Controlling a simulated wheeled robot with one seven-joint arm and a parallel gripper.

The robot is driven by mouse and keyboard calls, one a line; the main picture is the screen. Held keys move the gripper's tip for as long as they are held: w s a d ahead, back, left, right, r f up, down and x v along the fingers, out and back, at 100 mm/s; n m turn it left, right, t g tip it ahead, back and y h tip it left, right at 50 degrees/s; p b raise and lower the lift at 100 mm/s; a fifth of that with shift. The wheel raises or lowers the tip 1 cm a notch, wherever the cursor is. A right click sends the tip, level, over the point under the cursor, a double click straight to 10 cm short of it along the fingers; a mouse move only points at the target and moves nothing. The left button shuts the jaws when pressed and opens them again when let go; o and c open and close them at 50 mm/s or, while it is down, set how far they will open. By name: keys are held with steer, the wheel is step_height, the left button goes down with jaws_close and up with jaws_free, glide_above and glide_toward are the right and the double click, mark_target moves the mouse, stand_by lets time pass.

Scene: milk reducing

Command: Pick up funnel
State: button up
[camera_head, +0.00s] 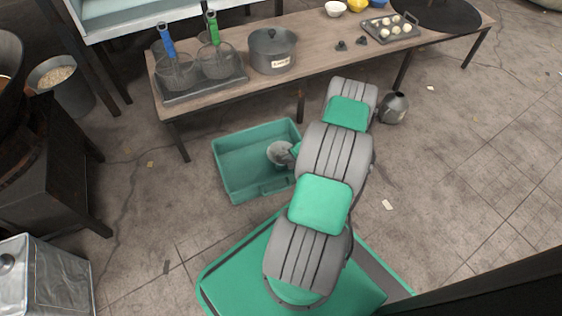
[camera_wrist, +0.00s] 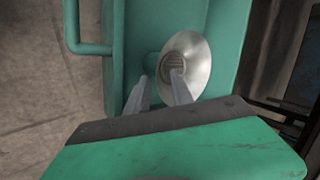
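The funnel (camera_wrist: 192,57) is a shiny metal cone with a round, wide mouth, lying inside a teal crate (camera_wrist: 216,20). In the head view the crate (camera_head: 233,188) is on the floor, and the funnel (camera_head: 279,152) shows as a small grey round shape near its right side. My gripper (camera_wrist: 159,76) is over the crate with its two fingers apart. The right fingertip overlaps the lower left of the funnel's mouth in the wrist view; I cannot tell whether it touches. Nothing is clearly held. In the head view my arm hides most of the gripper.
A wooden table (camera_head: 330,60) stands behind the crate, with a pot (camera_head: 272,52), strainers (camera_head: 196,68) and a dough tray (camera_head: 390,28). A grey metal vessel (camera_head: 394,107) is on the floor right of my arm. The crate has a bar handle (camera_wrist: 72,28). Floor at the right is mostly clear.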

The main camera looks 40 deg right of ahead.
steer(key=shift+w+f, duration=0.35)
steer(key=shift+f, duration=0.25)
steer(key=shift+r, duration=0.15)
jaws_close()
stand_by(0.8)
